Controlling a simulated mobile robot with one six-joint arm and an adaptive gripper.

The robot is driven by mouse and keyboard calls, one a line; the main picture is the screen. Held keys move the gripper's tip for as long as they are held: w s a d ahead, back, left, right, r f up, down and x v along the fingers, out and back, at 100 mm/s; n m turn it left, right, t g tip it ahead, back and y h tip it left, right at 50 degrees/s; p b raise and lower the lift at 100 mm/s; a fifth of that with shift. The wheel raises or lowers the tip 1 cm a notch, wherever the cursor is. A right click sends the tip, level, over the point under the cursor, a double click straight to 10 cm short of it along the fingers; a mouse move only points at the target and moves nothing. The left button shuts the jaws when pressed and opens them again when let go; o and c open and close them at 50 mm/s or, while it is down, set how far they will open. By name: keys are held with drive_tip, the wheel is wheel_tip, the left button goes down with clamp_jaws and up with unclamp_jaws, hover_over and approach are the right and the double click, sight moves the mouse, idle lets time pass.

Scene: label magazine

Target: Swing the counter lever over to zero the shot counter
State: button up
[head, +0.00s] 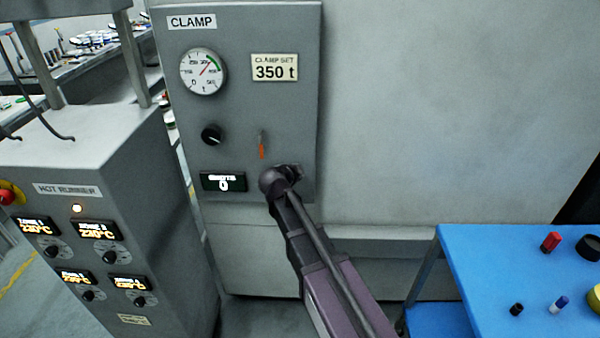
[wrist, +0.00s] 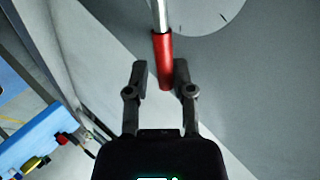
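The counter lever (head: 262,149) has a red-orange grip on a silver stem and hangs nearly straight down on the grey clamp panel (head: 290,110). The shot counter (head: 223,182), a small dark display low on the panel, reads 0. My gripper (head: 281,170) is just below the lever, in front of the panel. In the wrist view the red lever grip (wrist: 165,62) reaches down between the two open fingers of my gripper (wrist: 160,72). The grip is nearer the right finger, with a gap on the left; I cannot tell whether the right finger touches it.
A pressure gauge (head: 203,72) and a black knob (head: 211,135) are on the same panel. The hot runner cabinet (head: 140,170) stands at left. A blue table (head: 480,260) with several small items is at lower right. The wall right of the panel is bare.

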drive_tip(key=shift+o, duration=0.3)
drive_tip(key=shift+s+a+r, duration=0.1)
drive_tip(key=shift+s+a, duration=0.05)
drive_tip(key=a+f+p+v, duration=0.1)
drive_tip(key=p+v, duration=0.5)
drive_tip(key=v, duration=0.9)
drive_tip(key=shift+a, duration=0.25)
idle(1.7)
drive_tip(key=shift+s, duration=0.1)
idle(0.5)
drive_tip(key=s+d+f+n+g+y, duration=0.1)
drive_tip(key=s+d+f+n+g, duration=0.2)
drive_tip(key=d, duration=0.5)
drive_tip(key=s+d+f+n+g+y, duration=0.2)
drive_tip(key=s+d+f+n+g, duration=0.1)
drive_tip(key=d, duration=0.5)
drive_tip(key=s+d+f+n+g+y, duration=0.2)
drive_tip(key=s+d+f+n+g, duration=0.2)
drive_tip(key=s+d+n, duration=0.3)
drive_tip(key=shift+d+n+g, duration=0.8)
drive_tip(key=shift+d, duration=0.3)
